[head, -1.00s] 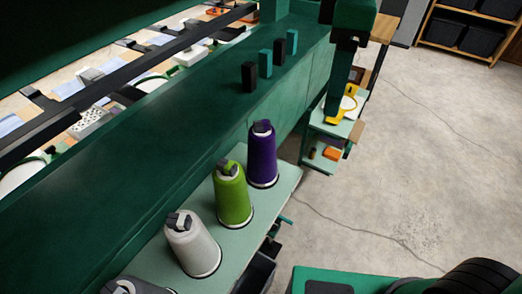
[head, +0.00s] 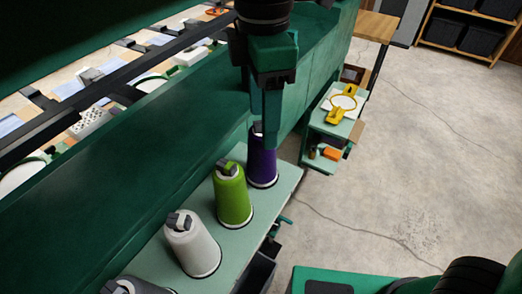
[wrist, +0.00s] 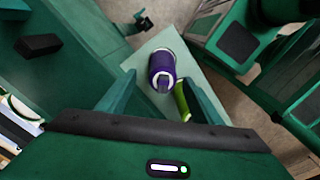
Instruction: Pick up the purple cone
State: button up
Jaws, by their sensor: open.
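The purple cone (head: 262,165) stands upright at the far end of a pale green shelf (head: 215,262), with a dark grey cap on top. In the head view my gripper (head: 265,140) hangs over it and hides part of its top. In the wrist view the purple cone (wrist: 162,68) shows beyond and between the two spread fingers of my gripper (wrist: 160,92), which is open and empty. The cone appears apart from the fingers.
A green cone (head: 233,195) stands close beside the purple one, then a white cone (head: 192,245) and a grey cone (head: 135,287). A green beam (head: 150,130) runs along the shelf's left side. A small cart (head: 335,125) stands beyond. Open floor (head: 420,150) lies to the right.

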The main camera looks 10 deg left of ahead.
jog(key=shift+s+f, duration=0.15)
jog(key=shift+f, duration=2.1)
grip_shut()
notch_tip(320, 180, up, 10)
jog(key=shift+r, duration=0.1)
